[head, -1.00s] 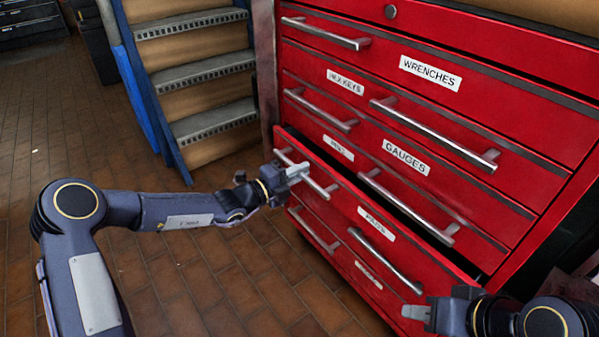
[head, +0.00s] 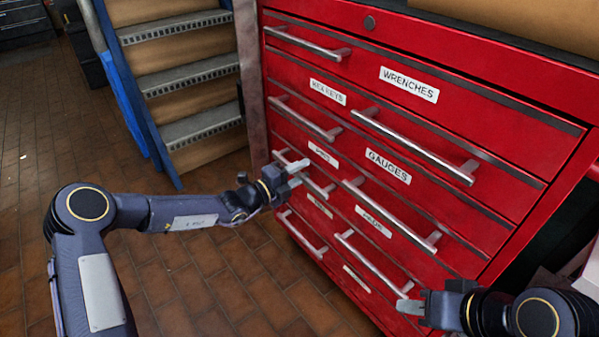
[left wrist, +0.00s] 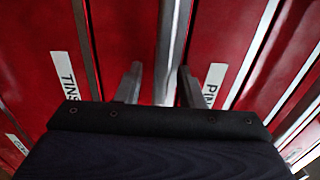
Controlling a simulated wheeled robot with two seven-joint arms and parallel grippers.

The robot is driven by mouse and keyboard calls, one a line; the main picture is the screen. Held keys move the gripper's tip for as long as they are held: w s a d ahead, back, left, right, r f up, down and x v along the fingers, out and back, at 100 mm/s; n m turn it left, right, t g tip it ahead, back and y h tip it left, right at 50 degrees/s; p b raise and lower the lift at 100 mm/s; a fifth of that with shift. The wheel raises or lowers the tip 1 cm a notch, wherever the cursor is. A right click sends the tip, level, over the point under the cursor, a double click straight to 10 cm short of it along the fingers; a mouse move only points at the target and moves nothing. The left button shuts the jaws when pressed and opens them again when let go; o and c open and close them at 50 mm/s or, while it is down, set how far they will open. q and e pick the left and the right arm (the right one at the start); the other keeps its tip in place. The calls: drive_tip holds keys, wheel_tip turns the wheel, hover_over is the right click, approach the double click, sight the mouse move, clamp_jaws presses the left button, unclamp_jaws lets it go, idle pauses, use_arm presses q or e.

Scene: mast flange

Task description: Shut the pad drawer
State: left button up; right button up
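The red cabinet (head: 460,185) fills the right of the head view. The drawer at my left gripper carries a small white label (head: 323,155), too small to read surely. It looks flush or nearly flush with its neighbours; a small gap cannot be ruled out. My left gripper (head: 297,172) is at this drawer's left bar handle (head: 318,187). In the left wrist view, the handle (left wrist: 172,45) runs between its two spread fingers (left wrist: 158,82), with room on the left finger's side. My right gripper (head: 408,303) is near the low right handle (head: 372,262); its finger gap is unclear.
Bar handles stick out from the front. Steps with blue rails (head: 185,75) stand left of the cabinet. The brown tiled floor (head: 90,150) is clear at the left.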

use_arm(q)
drive_tip(key=p+v, duration=0.3)
drive_tip(key=v, duration=0.4)
drive_tip(key=shift+s+a, duration=0.25)
drive_tip(key=shift+a, duration=0.05)
